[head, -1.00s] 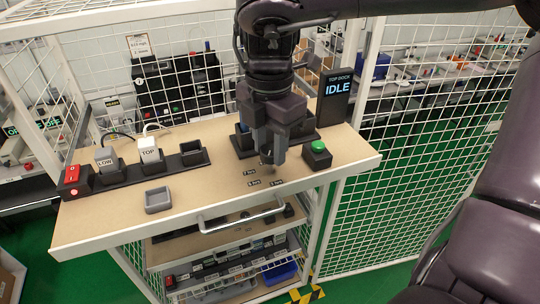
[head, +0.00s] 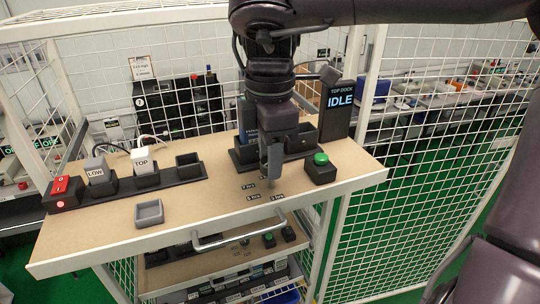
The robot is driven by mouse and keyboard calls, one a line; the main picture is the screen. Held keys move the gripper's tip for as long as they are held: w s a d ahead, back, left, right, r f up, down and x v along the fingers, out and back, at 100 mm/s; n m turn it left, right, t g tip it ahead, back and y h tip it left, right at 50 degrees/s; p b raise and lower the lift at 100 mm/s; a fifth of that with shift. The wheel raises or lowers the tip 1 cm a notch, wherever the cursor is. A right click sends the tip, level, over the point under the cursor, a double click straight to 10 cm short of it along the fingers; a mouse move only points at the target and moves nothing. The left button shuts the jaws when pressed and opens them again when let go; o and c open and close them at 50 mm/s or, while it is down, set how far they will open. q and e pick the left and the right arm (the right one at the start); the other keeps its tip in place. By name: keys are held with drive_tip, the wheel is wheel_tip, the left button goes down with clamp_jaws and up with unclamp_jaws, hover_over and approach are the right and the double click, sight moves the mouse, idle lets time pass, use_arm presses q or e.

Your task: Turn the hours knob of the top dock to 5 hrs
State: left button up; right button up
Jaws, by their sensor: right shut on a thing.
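My right gripper (head: 272,178) points straight down at the front of the top dock, over the small hour labels (head: 254,197). It is shut on the hours knob, which the fingers hide almost fully, so its pointer cannot be read. Several labels lie around the fingertips on the left and front; their print is too small to read surely. The top dock's black display (head: 338,112) reads "TOP DOCK IDLE". The dock's dark cradle (head: 300,146) is behind the gripper, partly hidden by it. My left gripper is not in view.
A green button on a black box (head: 320,168) stands close right of the gripper. At left are a red switch box (head: 62,192), chargers marked LOW (head: 97,170) and TOP (head: 145,160), and a small grey tray (head: 149,213). A handle bar (head: 238,238) crosses the front edge.

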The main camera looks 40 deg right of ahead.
drive_tip(key=o, duration=1)
drive_tip(key=shift+r, duration=0.15)
drive_tip(key=shift+r, duration=0.35)
wheel_tip(320, 180, up, 6)
drive_tip(key=p, duration=0.3)
drive_tip(key=shift+r+p, duration=0.5)
drive_tip(key=shift+p, duration=0.25)
